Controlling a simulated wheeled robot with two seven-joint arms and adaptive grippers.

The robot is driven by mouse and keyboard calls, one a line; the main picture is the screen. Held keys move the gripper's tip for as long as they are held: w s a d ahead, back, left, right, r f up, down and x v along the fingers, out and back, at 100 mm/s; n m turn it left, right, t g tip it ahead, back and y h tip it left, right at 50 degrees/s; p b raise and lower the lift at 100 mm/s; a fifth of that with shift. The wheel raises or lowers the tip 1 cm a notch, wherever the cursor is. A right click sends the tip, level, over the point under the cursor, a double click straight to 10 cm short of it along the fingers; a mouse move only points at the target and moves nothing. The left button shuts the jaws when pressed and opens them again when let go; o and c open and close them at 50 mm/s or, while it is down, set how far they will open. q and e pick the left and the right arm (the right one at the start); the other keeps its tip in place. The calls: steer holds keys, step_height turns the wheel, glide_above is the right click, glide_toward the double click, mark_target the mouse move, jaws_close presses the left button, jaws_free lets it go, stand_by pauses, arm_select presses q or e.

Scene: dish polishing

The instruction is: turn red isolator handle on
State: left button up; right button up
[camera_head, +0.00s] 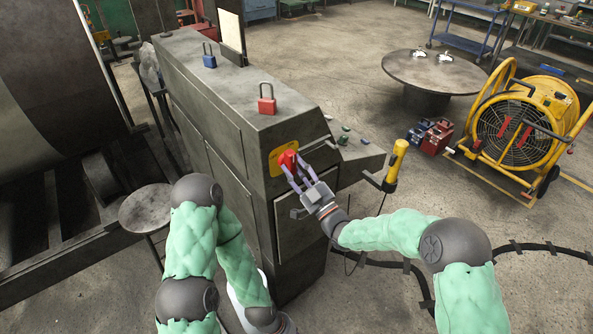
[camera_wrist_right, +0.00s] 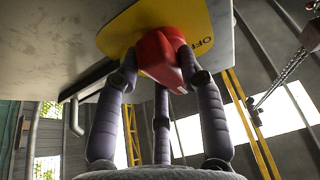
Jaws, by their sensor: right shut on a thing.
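The red isolator handle (camera_head: 288,159) sits on a yellow plate (camera_head: 275,164) on the end face of the grey machine cabinet. My right gripper (camera_head: 294,167) is at the handle, shut on it. In the right wrist view the gripper's fingers (camera_wrist_right: 160,75) close around the red handle (camera_wrist_right: 160,57), hiding parts of its sides. The yellow plate (camera_wrist_right: 200,12) shows behind it, with the letters "OFF" at its right. My left arm comes down at the lower left of the head view, but its gripper cannot be made out.
A red padlock (camera_head: 267,104) and a blue padlock (camera_head: 209,61) stand on the cabinet top (camera_head: 225,88). A yellow handheld device (camera_head: 396,160) is right of my right gripper. A yellow fan (camera_head: 519,130) and a round table (camera_head: 437,75) stand farther right. A black cable lies on the floor.

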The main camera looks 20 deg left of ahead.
steer(key=shift+r+m+t, duration=0.3)
steer(key=shift+r, duration=0.15)
steer(key=o, duration=1.1)
steer(key=shift+s+a+f, duration=0.1)
steer(key=shift+f, duration=0.1)
steer(key=shift+s+d+f, duration=0.15)
steer(key=shift+d, duration=0.15)
steer(key=v, duration=1.1)
steer(key=shift+s+d, duration=0.1)
steer(key=shift+d, duration=0.05)
